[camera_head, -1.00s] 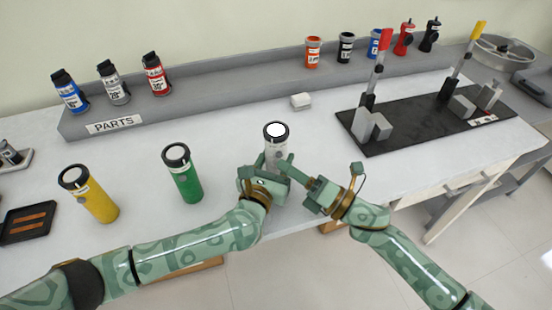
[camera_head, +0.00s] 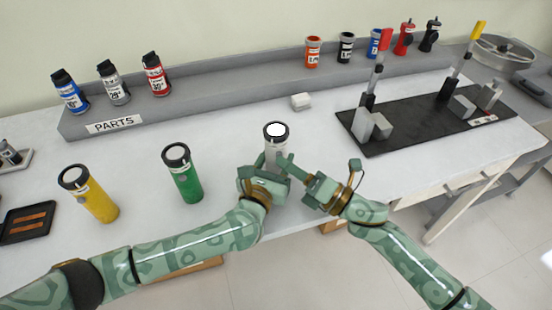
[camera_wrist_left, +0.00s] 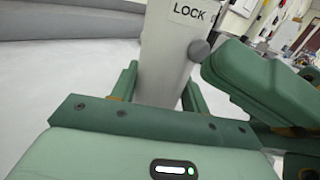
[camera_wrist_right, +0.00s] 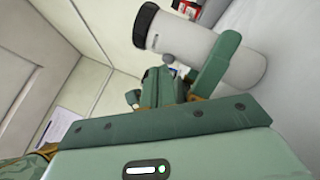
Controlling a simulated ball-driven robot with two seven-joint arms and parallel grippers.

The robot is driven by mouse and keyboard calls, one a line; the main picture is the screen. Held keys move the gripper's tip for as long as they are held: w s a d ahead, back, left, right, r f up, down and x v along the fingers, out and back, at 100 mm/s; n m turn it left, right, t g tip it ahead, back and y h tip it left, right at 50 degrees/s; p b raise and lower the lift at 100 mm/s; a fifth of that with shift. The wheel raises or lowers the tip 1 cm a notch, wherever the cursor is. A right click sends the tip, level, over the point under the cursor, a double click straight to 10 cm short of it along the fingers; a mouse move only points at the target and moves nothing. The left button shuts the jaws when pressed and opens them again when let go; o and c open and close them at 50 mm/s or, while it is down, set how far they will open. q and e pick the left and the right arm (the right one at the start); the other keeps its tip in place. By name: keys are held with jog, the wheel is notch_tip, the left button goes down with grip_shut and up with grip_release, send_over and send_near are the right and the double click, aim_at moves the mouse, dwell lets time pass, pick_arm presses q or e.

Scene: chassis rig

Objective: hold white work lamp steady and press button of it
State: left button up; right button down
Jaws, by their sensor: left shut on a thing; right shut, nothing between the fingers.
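The white work lamp (camera_head: 276,134) stands upright at the table's front edge, its round top glowing white. My left gripper (camera_head: 268,168) is shut around its lower body; the left wrist view shows the lamp (camera_wrist_left: 168,55) between the fingers. A LOCK label and a round grey button (camera_wrist_left: 199,50) are on its side. My right gripper (camera_head: 284,158) is shut and empty, its fingertips beside the lamp on the right. In the right wrist view the fingertips are close to the button (camera_wrist_right: 168,58). I cannot tell whether they touch it. The left fingers hide the lamp's lower part.
A green lamp (camera_head: 184,178) and a yellow lamp (camera_head: 92,198) stand to the left. A black board (camera_head: 410,128) with levers is at the right. A grey shelf (camera_head: 220,88) with bottles runs along the back.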

jog(key=shift+w, duration=0.25)
dwell(0.4)
jog(key=shift+s, duration=0.15)
jog(key=shift+s+d, duration=0.1)
jog(key=shift+s, duration=0.4)
jog(key=shift+s, duration=0.1)
jog(key=s, duration=0.2)
jog(key=s+d, duration=0.1)
jog(key=s, duration=0.2)
jog(key=shift+s+d, duration=0.2)
jog(key=shift+s, duration=0.15)
pick_arm(q)
jog(key=o, duration=1.3)
jog(key=shift+c, duration=0.2)
